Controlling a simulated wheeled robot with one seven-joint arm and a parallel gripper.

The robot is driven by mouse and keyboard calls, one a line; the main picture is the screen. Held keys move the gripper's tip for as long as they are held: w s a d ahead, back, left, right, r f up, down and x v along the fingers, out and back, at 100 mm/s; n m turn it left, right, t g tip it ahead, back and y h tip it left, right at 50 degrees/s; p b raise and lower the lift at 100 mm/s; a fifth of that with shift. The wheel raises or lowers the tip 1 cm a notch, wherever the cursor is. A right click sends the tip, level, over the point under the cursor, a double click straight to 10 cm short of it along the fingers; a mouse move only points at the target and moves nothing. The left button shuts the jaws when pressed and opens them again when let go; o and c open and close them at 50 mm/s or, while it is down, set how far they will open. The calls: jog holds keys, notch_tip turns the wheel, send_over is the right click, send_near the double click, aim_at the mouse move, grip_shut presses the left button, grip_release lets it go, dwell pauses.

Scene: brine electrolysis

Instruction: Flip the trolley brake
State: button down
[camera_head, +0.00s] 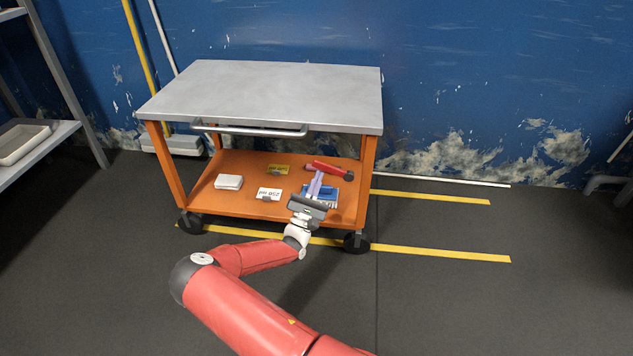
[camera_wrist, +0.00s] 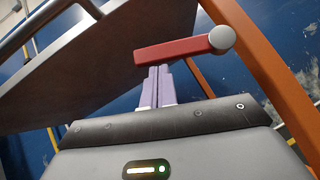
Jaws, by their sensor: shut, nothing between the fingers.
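The trolley (camera_head: 258,85) has a grey metal top and an orange frame with a lower shelf. A red lever with a grey round end (camera_head: 328,169), which looks like the brake, shows above the right part of the lower shelf. In the wrist view the red lever (camera_wrist: 180,49) lies across the picture just past my fingertips. My gripper (camera_head: 317,176) is shut and empty, with its pale purple fingers pointing at the lever. The fingertips (camera_wrist: 158,70) overlap the lever's lower edge in the wrist view; I cannot tell whether they touch it. The lever's mount is hidden.
On the lower shelf (camera_head: 225,200) lie a white block (camera_head: 229,182), a white label (camera_head: 269,194), a yellow label (camera_head: 278,170) and a blue item (camera_head: 326,193) partly behind my gripper. An orange post (camera_head: 366,178) stands right of the lever. The trolley top overhangs the shelf.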

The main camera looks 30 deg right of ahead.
aim_at(320, 164)
jog(key=shift+r, duration=0.1)
jog(key=shift+r+m+g+h+p, duration=0.25)
jog(key=shift+r+m+g+p, duration=0.35)
jog(key=shift+m+g, duration=0.4)
jog(key=shift+r+m+g+h+p, duration=0.2)
jog(key=shift+r+m+g+p, duration=0.25)
jog(key=shift+m+g+p, duration=0.5)
jog(key=shift+r+m+g+h+p, duration=0.3)
jog(key=shift+r+m+g, duration=0.35)
jog(key=shift+m, duration=0.6)
jog(key=m+g+p, duration=0.1)
jog(key=r+m+g+p, duration=0.1)
jog(key=m+g, duration=0.1)
jog(key=r+m+g+p, duration=0.1)
jog(key=m, duration=0.1)
jog(key=shift+s+d+r+y, duration=0.2)
jog(key=shift+s+d+y, duration=0.05)
jog(key=shift+d, duration=0.15)
jog(key=shift+s+d+r+m+g+y+p, duration=0.5)
jog(key=shift+m+y, duration=0.3)
jog(key=shift+m, duration=0.3)
jog(key=shift+s+d+r+m+g+y+p, duration=0.3)
jog(key=shift+d+r+m+g+y+p, duration=0.4)
jog(key=shift+m, duration=0.4)
jog(key=shift+s+d+r+m+g+y+p, duration=0.3)
jog(key=shift+s+d+r+m+g+y, duration=0.15)
jog(key=shift+m+y, duration=0.55)
jog(key=shift+d, duration=0.15)
jog(key=v, duration=0.8)
jog(key=shift+w+f, duration=0.1)
